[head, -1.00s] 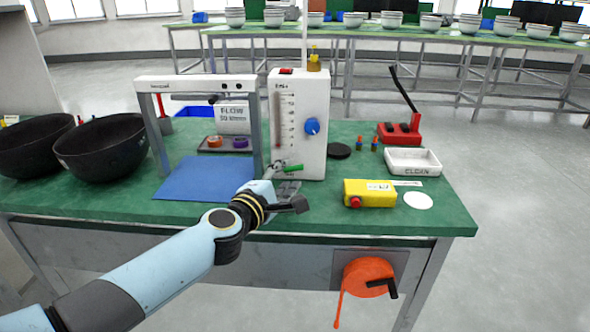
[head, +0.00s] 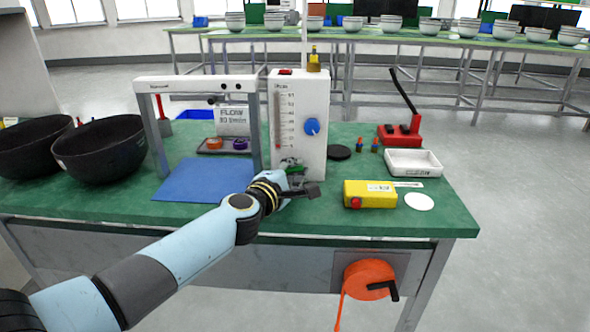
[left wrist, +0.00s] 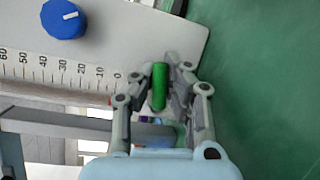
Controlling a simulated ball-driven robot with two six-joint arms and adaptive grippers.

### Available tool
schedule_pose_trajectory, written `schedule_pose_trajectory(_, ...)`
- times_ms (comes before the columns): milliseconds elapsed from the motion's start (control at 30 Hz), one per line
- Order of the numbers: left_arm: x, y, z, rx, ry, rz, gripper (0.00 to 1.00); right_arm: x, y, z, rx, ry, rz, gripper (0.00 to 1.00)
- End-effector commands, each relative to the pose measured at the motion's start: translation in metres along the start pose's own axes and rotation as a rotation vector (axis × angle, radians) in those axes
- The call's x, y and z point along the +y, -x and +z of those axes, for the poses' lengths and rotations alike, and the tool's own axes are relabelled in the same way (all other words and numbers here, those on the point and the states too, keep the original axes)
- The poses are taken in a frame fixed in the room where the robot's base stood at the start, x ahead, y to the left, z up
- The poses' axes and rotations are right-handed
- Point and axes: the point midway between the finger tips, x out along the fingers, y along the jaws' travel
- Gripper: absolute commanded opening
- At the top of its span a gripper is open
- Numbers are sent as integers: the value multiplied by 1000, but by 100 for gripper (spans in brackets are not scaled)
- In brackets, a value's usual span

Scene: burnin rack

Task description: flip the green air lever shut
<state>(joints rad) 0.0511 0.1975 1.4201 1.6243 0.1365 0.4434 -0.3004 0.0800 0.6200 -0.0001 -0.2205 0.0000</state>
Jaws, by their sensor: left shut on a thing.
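The green air lever (head: 297,171) is low on the front of the white flow-meter panel (head: 313,150). It is mostly hidden by my left gripper (head: 293,176) in the head view. In the left wrist view the green lever (left wrist: 159,86) lies between the two fingers of my left gripper (left wrist: 160,95), which is shut on it. The panel carries a scale and a blue knob (head: 312,126), which also shows in the left wrist view (left wrist: 63,18). My right gripper is in neither view.
A grey frame (head: 160,135) with a blue mat (head: 205,180) stands left of the panel. A yellow box (head: 368,194), white tray (head: 412,163) and red-based tool (head: 400,135) are to the right. Black bowls (head: 104,152) stand far left. An orange reel (head: 368,278) hangs below the table edge.

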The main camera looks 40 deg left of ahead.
Motion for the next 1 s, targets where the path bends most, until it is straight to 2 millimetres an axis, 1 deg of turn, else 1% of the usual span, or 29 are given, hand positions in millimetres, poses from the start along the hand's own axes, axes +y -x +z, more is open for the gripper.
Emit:
schedule_pose_trajectory(167, 0, 0, 0, 0, 0, -1, 0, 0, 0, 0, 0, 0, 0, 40)
schedule_pose_trajectory(233, 1, 0, 0, 2, -9, -4, 0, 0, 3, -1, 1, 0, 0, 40)
schedule_pose_trajectory(367, 4, 0, 2, 17, -72, -26, 0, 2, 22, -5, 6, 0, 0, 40)
schedule_pose_trajectory(500, 2, 0, 1, 36, -162, -59, 0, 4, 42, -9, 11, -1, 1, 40)
schedule_pose_trajectory(600, -2, 0, 0, 45, -206, -76, 0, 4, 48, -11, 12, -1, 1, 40)
schedule_pose_trajectory(933, -7, 0, -2, 48, -225, -83, 0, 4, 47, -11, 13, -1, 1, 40)
schedule_pose_trajectory(967, -8, 0, -2, 48, -225, -83, 8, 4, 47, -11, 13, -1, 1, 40)
schedule_pose_trajectory(1000, -8, 0, -2, 48, -225, -83, 13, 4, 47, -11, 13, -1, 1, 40)
